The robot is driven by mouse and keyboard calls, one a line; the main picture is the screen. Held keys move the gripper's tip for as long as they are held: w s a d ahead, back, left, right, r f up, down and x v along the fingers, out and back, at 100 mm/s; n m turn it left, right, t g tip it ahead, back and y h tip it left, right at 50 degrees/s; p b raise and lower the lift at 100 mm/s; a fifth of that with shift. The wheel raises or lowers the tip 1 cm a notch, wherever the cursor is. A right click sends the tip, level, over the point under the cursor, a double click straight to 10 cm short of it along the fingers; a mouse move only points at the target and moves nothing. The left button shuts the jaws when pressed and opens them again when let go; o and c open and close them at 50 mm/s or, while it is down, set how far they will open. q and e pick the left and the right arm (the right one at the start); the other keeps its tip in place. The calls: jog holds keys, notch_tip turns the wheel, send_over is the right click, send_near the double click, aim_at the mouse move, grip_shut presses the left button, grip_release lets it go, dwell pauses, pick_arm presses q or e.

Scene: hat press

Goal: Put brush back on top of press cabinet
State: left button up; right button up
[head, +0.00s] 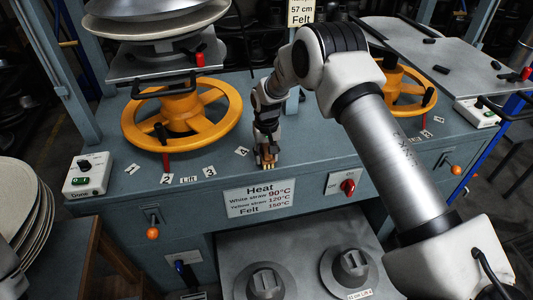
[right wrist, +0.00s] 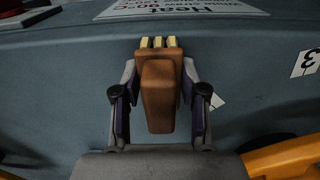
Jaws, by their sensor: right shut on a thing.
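My right gripper (head: 267,148) reaches down over the front part of the blue-grey press cabinet's top (head: 315,140), between the two yellow wheels. It is shut on the brush (head: 267,160), a small brown wooden block with pale yellow bristles. In the right wrist view the brush (right wrist: 158,95) sits between both fingers of the gripper (right wrist: 160,98), its bristles pointing toward the Heat label. The brush is at or just above the cabinet top near the front edge; I cannot tell whether it touches. My left gripper is not in view.
A yellow wheel (head: 225,115) stands left of the brush, another (head: 408,100) at right, partly behind my arm. A white control box (head: 87,174) sits at the left corner. The Heat label (head: 260,197) and red knob (head: 347,186) are on the front face.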

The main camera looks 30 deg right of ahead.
aim_at(266, 148)
jog(key=shift+f, duration=0.15)
jog(key=o, duration=1.2)
notch_tip(266, 148, up, 12)
jog(key=shift+r+b, duration=0.2)
jog(key=shift+b, duration=0.8)
